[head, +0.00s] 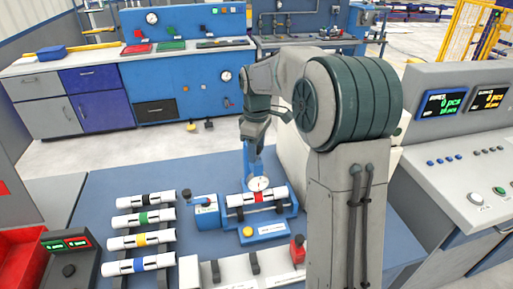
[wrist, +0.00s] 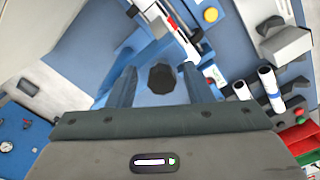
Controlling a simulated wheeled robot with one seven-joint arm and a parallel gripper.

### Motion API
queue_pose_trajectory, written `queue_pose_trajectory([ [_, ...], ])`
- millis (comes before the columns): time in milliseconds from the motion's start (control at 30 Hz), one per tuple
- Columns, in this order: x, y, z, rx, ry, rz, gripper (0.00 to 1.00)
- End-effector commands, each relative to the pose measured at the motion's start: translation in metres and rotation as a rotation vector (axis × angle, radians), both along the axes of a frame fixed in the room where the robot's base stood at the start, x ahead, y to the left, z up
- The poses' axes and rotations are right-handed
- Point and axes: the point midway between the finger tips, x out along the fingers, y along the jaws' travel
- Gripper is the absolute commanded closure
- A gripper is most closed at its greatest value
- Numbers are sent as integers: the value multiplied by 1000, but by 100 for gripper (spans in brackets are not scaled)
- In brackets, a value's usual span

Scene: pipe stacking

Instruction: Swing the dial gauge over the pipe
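The white-faced dial gauge (head: 259,183) stands at the blue fixture (head: 272,230), its face overlapping the upper edge of the pipe in the head view. The white pipe with a red band (head: 236,200) lies across the fixture; its red band also shows at the top of the wrist view (wrist: 172,22). My gripper (head: 253,150) is above and behind the gauge. In the wrist view my gripper (wrist: 160,88) has its fingers apart, with a dark round knob (wrist: 162,77) between them and gaps on both sides. The gauge's arm is mostly hidden.
Pipes with black, green, yellow and blue bands (head: 140,264) lie on a rack at left. A blue box with a black knob (head: 206,210) stands left of the fixture. A white block (head: 235,272) and red part (head: 298,250) are in front. A control console (head: 460,150) borders the right.

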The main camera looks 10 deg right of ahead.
Motion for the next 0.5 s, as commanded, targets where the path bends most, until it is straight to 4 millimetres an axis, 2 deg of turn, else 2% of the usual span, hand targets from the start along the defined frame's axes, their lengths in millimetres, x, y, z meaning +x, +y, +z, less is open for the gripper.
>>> queue_pose_trajectory([
  [167, 0, 1, 2, 1, -1, 1, 54],
  [267, 1, 1, 10, 0, -3, 1, 54],
  [367, 1, 1, 27, 0, -5, 1, 54],
  [500, 1, 1, 59, 0, -6, 0, 54],
])
